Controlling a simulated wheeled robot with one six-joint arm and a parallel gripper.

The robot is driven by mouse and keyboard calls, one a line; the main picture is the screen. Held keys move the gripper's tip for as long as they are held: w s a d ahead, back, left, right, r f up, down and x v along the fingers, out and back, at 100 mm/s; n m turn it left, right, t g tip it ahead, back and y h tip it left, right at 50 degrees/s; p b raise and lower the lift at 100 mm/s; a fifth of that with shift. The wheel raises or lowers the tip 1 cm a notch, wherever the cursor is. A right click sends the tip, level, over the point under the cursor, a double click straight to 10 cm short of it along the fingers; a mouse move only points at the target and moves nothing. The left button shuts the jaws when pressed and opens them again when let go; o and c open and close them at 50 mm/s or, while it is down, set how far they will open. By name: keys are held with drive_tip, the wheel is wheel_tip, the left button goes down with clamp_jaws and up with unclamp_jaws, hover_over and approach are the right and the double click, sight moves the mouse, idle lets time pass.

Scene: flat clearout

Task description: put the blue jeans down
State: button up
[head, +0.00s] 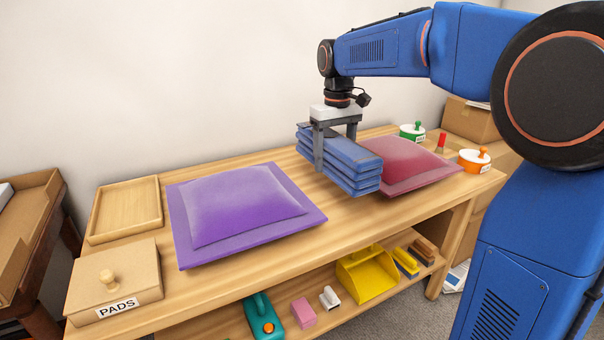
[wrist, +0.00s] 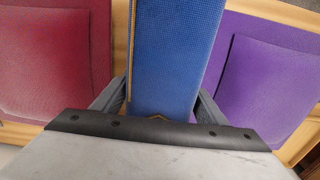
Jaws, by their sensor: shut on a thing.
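The blue jeans (head: 350,170) are a folded, layered stack in my gripper (head: 335,150). My gripper points down and is shut on them, one finger on each side. In the head view they hang over the table between the purple cushion and the dark red cushion, overlapping the red one's left edge in the picture. I cannot tell the exact gap beneath them. In the wrist view the jeans (wrist: 172,55) fill the middle between the fingers, with the red cushion on the left and the purple one on the right.
The purple cushion (head: 245,205) and red cushion (head: 420,168) lie on the wooden table (head: 345,213). An empty wooden tray (head: 125,208) and a box marked PADS (head: 115,285) are at the left. Green (head: 411,133) and orange-lidded (head: 475,160) containers stand at the right. A lower shelf holds a yellow dustpan (head: 367,275).

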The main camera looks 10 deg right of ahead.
sight(330, 199)
drive_tip(key=shift+w+f, duration=0.25)
drive_tip(key=shift+a+f, duration=0.1)
drive_tip(key=shift+f, duration=4.65)
drive_tip(key=shift+f, duration=0.1)
drive_tip(key=o, duration=1.5)
